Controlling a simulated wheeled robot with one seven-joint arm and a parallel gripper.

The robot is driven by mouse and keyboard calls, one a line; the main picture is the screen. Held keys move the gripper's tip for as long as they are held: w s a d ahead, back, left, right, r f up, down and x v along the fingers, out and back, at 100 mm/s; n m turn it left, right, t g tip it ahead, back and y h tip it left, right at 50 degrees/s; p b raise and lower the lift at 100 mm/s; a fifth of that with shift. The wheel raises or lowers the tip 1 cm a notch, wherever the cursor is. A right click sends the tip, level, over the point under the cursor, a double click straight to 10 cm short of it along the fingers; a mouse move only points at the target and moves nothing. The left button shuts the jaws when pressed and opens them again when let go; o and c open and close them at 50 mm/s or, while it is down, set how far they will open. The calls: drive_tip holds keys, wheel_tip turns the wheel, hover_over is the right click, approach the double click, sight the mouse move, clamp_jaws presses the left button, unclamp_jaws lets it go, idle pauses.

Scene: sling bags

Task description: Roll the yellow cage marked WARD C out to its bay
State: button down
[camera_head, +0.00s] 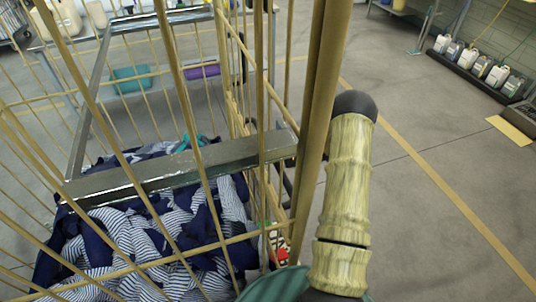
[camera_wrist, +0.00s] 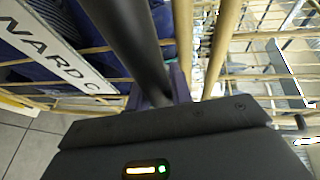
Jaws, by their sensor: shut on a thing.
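The yellow wire cage (camera_head: 265,75) fills the left and middle of the head view, close to me. The finger tips are partly hidden. In the head view my arm hides the grip.
White jugs (camera_head: 480,66) stand in a row along the right wall, with a yellow floor plate (camera_head: 510,130) near them. A yellow line (camera_head: 440,183) crosses the bare grey floor to the right. Teal (camera_head: 130,80) and purple (camera_head: 202,70) items show behind the bars.

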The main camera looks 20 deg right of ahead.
drive_tip(key=shift+d+f, duration=0.1)
drive_tip(key=shift+d, duration=0.2)
drive_tip(key=c, duration=1.3)
unclamp_jaws()
drive_tip(key=shift+d, duration=0.15)
drive_tip(key=shift+o, duration=0.2)
drive_tip(key=shift+a, duration=0.2)
drive_tip(key=b+v, duration=0.1)
drive_tip(key=v, duration=1.6)
drive_tip(key=shift+d+b, duration=0.15)
drive_tip(key=shift+b, duration=0.25)
